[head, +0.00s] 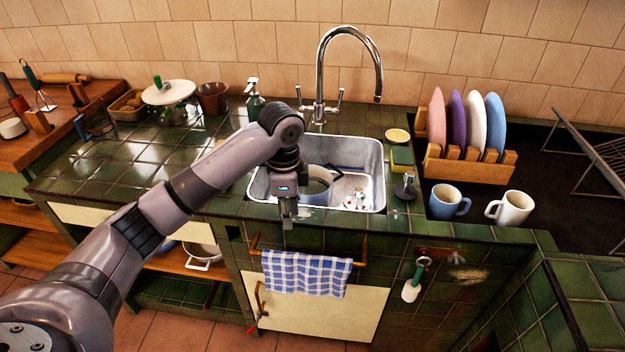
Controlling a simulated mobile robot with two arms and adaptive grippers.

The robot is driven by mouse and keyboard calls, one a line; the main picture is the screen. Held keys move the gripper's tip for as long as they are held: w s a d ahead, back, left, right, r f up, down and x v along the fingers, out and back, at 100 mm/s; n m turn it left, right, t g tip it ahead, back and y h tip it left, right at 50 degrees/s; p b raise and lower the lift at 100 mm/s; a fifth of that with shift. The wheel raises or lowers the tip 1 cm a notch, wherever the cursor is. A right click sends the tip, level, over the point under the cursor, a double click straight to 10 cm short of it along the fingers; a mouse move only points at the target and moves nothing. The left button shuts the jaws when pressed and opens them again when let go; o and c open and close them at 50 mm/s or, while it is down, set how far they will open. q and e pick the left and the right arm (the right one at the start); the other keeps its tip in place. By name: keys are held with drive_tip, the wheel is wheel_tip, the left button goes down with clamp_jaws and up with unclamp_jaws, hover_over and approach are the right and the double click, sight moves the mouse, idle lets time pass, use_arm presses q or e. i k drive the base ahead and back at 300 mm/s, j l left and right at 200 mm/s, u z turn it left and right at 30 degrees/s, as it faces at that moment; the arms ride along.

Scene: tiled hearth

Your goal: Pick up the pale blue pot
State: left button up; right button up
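The pale blue pot (317,192) sits in the metal sink basin, with a dark rim and handle showing on its right. My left arm comes in from the left and reaches over the sink. My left gripper (287,221) points down at the front edge of the sink, in front of the pot and to its left. The gripper and wrist hide the pot's left part. The fingers are small and dark here, so I cannot tell whether they are open or shut. My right gripper is not in view.
The sink (368,165) has a tall chrome faucet (350,35) behind it. A soap bottle (254,98) stands behind my arm. A blue mug (447,200), a white mug (511,208) and a plate rack (468,167) stand to the right. A checked towel (305,274) hangs below.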

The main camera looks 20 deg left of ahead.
sight(319, 191)
drive_tip(key=i+j, duration=0.15)
drive_tip(key=i, duration=0.2)
drive_tip(key=i+j, duration=0.15)
drive_tip(key=i, duration=0.25)
drive_tip(key=i+j, duration=0.1)
drive_tip(key=i, duration=0.25)
